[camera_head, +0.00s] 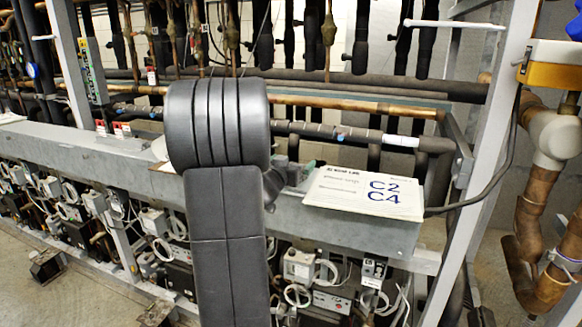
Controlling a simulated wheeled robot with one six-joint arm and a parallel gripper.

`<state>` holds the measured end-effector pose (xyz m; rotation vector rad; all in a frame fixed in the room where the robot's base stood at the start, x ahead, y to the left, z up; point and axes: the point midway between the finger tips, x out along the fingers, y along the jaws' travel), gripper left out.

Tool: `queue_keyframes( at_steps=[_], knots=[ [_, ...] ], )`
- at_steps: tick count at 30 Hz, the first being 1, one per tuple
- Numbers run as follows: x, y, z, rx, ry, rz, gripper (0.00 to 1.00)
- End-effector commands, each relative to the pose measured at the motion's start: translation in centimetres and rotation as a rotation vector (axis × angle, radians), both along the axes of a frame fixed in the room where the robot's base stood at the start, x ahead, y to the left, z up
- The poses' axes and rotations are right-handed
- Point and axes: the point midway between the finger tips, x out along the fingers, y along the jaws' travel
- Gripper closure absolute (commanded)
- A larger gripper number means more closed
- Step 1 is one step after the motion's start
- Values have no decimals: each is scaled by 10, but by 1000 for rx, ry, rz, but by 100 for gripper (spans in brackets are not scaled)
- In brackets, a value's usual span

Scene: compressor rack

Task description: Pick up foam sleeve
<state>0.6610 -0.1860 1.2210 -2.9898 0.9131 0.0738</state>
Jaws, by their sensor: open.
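Black foam-like sleeves cover several pipes of the rack. One dark sleeve (437,145) sits at the right end of a horizontal pipe, beside a white band. A long dark sleeve (420,90) runs across behind the copper pipe, and more cover upright pipes at the top, such as one dark upright sleeve (361,40). I cannot tell which one is the task's foam sleeve. My own grey arm stands in the middle of the view and hides part of the rack. My gripper does not show.
A grey beam (345,225) crosses the rack, with a white C2 C4 sign (368,193) on it. Grey upright posts (480,150) frame the rack. A yellow-and-white box (552,65) and copper pipes (540,190) stand at right. Wires and boxes crowd below the beam.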

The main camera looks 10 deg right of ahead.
Motion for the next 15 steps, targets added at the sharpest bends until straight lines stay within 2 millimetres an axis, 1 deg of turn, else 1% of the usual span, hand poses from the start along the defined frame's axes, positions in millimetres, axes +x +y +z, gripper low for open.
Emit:
queue_keyframes(
  at_steps=[4, 5, 6, 9, 15],
  knots=[
    [0, 0, 0, 0, 0, 0, 0],
    [0, 0, 0, 0, 0, 0, 4],
    [0, 0, 0, 0, 0, 0, 12],
    [0, 0, 0, 0, 0, 0, 30],
    [0, 0, 0, 0, 0, 0, 30]
  ],
)
